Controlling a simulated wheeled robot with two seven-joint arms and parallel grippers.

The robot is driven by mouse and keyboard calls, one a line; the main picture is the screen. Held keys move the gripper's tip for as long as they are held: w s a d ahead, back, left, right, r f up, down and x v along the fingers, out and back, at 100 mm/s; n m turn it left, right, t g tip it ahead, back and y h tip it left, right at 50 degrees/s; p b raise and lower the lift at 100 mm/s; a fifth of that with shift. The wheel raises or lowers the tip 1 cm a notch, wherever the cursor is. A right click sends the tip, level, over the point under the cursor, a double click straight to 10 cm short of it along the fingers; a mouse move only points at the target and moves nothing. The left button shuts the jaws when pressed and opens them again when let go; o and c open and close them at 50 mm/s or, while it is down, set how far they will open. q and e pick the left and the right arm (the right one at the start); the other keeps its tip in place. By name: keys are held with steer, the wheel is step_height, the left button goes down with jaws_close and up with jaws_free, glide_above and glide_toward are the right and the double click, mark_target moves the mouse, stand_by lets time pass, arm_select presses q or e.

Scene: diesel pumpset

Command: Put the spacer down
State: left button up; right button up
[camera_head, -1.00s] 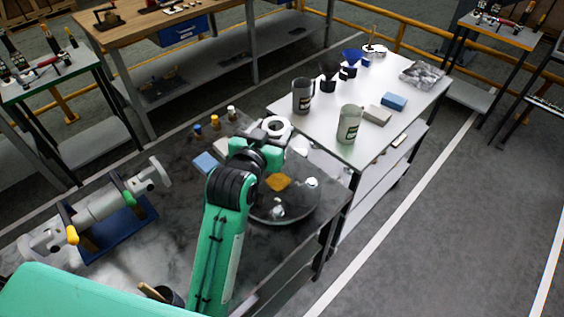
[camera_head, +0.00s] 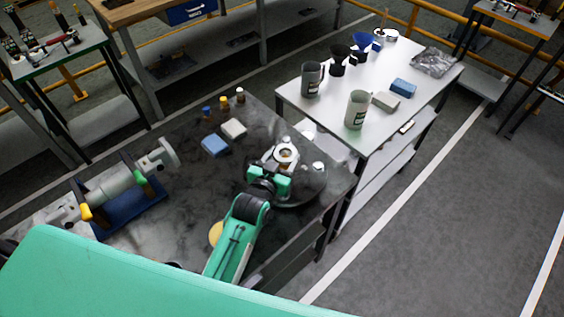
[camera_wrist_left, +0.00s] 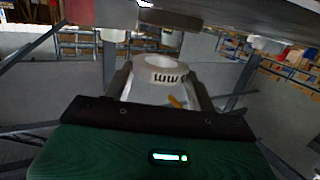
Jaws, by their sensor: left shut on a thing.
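The spacer is a pale ring (camera_head: 286,152), held by my left gripper (camera_head: 281,164) at the right end of the dark bench. A round dark tray (camera_head: 312,192) lies beneath or just behind the gripper, partly hidden by my arm. I cannot tell whether the ring touches anything below. My right gripper is not in view.
A pump assembly (camera_head: 115,185) is at left. A white table (camera_head: 330,118) with jugs adjoins at right. The bench middle is clear.

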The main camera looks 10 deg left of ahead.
arm_select(q)
steer(key=shift+f, duration=1.25)
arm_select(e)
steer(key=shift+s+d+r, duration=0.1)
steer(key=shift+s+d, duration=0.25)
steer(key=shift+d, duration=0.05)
